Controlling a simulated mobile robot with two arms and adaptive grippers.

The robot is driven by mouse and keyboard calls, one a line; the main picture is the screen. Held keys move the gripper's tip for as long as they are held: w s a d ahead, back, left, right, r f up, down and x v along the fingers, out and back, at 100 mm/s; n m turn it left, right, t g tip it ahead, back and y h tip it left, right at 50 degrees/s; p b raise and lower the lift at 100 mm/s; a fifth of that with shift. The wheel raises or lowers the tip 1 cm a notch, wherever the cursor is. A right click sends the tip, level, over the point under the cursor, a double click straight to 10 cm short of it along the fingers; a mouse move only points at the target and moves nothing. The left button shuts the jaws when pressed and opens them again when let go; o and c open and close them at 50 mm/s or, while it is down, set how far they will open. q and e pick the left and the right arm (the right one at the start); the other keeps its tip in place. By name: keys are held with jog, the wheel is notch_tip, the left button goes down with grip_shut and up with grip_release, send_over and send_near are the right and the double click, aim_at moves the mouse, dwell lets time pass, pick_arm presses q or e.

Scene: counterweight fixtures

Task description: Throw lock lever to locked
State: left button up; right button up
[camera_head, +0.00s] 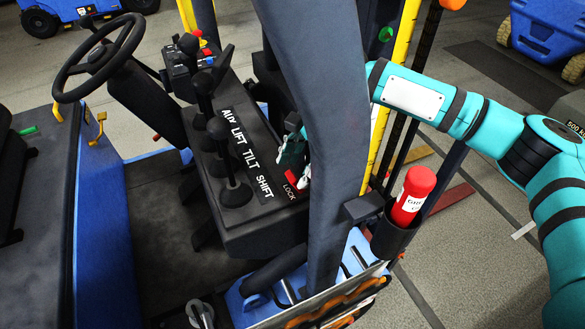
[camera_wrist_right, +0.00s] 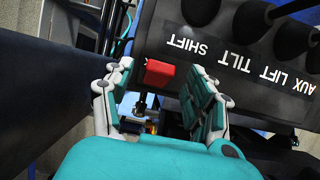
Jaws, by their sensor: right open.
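The lock lever's red end (camera_head: 291,191) shows at the right edge of the black console, beside a white LOCK label. In the wrist view the red block (camera_wrist_right: 160,74) lies between the fingers of my right gripper (camera_wrist_right: 161,82), near their tips. The fingers are open on either side of it, with a visible gap at least on the left. In the head view my right gripper (camera_head: 296,164) is by the console's right side, partly hidden behind a dark pillar. The rest of the lever is hidden. My left gripper is not in view.
Black-knobbed levers (camera_head: 217,128) stand on the console (camera_head: 262,222) beside the AUX, LIFT, TILT, SHIFT labels. The dark pillar (camera_head: 343,130) stands close to my right arm. A red cylinder (camera_head: 413,190) sits in a holder at right. A steering wheel (camera_head: 98,57) is at upper left.

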aim_at(288, 177)
jog(key=shift+p+x, duration=0.3)
jog(key=shift+x, duration=1.15)
jog(key=shift+c, duration=0.3)
jog(key=c, duration=1.1)
jog(key=shift+s+a+h, duration=0.15)
jog(key=shift+a+h, duration=0.1)
jog(key=shift+h, duration=0.15)
jog(key=shift+a+f+t+h, duration=0.15)
jog(key=shift+t+h, duration=0.15)
jog(key=shift+h, duration=0.2)
jog(key=shift+a+f+t+h, duration=0.15)
jog(key=shift+t+h, duration=0.15)
jog(key=shift+h, duration=0.2)
jog(key=o, duration=1.2)
jog(key=shift+c, duration=0.2)
